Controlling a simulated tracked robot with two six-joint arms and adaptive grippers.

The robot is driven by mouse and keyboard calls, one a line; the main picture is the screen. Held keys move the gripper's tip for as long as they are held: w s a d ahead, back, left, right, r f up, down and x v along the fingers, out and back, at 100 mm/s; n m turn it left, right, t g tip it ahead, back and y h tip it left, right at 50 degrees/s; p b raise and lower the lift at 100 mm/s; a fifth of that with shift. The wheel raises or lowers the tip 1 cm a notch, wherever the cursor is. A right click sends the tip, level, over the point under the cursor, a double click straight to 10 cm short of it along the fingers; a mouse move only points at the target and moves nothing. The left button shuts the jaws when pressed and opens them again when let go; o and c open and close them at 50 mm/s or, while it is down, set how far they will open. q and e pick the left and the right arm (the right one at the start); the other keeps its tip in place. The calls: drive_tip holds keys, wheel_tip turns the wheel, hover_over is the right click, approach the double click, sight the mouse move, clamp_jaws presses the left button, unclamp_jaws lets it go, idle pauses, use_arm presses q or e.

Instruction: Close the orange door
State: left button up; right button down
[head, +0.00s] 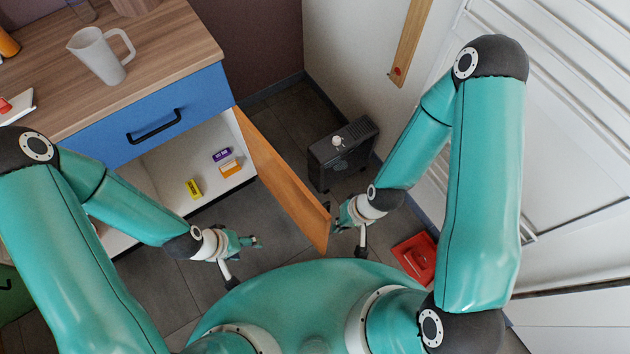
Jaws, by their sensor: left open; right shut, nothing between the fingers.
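The orange door (283,182) stands wide open, swung out from the right side of the white cabinet opening (165,165) below a blue drawer. Its free edge points toward me. My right gripper (345,232) is shut and empty, just right of the door's free end, on its outer side; I cannot tell whether it touches the door. My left gripper (248,250) is open and empty, left of the door and in front of the cabinet opening, apart from the door.
The blue drawer (150,115) is closed under a wooden counter with a frosted jug (98,55). Small boxes, one yellow (194,189), lie in the cabinet. A black heater-like unit (342,152) stands right of the door. A red tray (416,258) lies on the floor at right.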

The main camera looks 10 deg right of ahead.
drive_tip(key=w+d+r+m+g+b, duration=0.1)
drive_tip(key=w+d+r+m+b, duration=0.1)
drive_tip(key=w+r+m, duration=0.45)
drive_tip(key=w+d+r+m+g+b, duration=0.1)
drive_tip(key=w+d+r+m+b, duration=0.2)
drive_tip(key=w, duration=0.6)
drive_tip(key=s+a+f+m+p, duration=0.1)
drive_tip(key=s+a+f+p, duration=0.1)
drive_tip(key=a+f, duration=0.6)
drive_tip(key=shift+s+f+g+p, duration=0.35)
drive_tip(key=shift+s+f, duration=0.1)
drive_tip(key=shift+s, duration=0.15)
drive_tip(key=shift+a, duration=0.1)
drive_tip(key=shift+s+a, duration=0.15)
drive_tip(key=shift+a, duration=0.05)
